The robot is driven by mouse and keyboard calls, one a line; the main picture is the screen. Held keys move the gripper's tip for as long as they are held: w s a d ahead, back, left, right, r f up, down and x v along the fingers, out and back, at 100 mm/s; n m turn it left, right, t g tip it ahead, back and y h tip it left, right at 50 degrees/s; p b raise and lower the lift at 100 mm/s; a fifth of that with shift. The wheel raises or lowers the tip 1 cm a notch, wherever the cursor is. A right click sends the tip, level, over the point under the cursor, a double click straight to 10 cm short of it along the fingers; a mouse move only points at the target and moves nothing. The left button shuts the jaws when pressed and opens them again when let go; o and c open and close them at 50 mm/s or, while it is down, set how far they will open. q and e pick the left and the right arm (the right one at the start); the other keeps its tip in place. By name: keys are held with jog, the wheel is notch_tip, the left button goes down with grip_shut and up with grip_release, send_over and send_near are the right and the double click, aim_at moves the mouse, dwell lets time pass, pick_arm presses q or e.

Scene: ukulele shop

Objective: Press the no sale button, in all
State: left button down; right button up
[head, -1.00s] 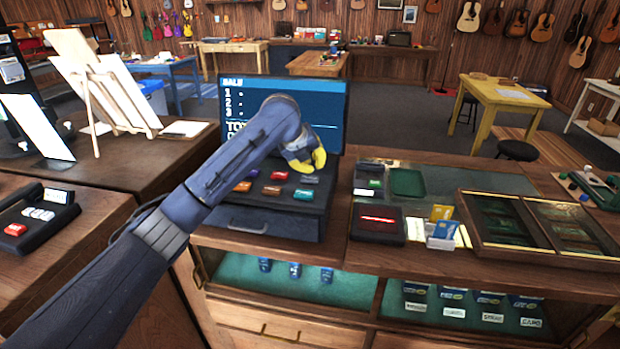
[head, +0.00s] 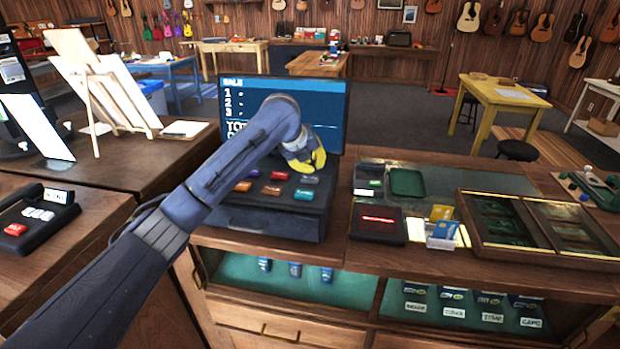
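The cash register (head: 262,222) stands on the wooden counter with a blue screen (head: 240,100) behind it. Its top has two rows of coloured buttons. The front row has an orange button (head: 243,186), a brown button (head: 272,190) and a teal button (head: 304,194). The back row includes a reddish button (head: 279,175) and a grey button (head: 309,179). The labels are too small to read, so I cannot tell which is no sale. My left gripper (head: 309,163), with yellow fingertips, is just above the back right of the buttons, by the grey one. My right gripper is out of view.
Right of the register are a black tray with a red pen (head: 378,220), a card holder (head: 442,232), a green tray (head: 408,182) and a wooden display case (head: 530,225).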

pick_arm(q)
jog(key=shift+f, duration=0.95)
dwell(1.1)
jog(key=shift+r, duration=0.15)
dwell(0.3)
jog(key=shift+r, duration=0.8)
jog(key=shift+r, duration=0.1)
jog(key=shift+r, duration=2.4)
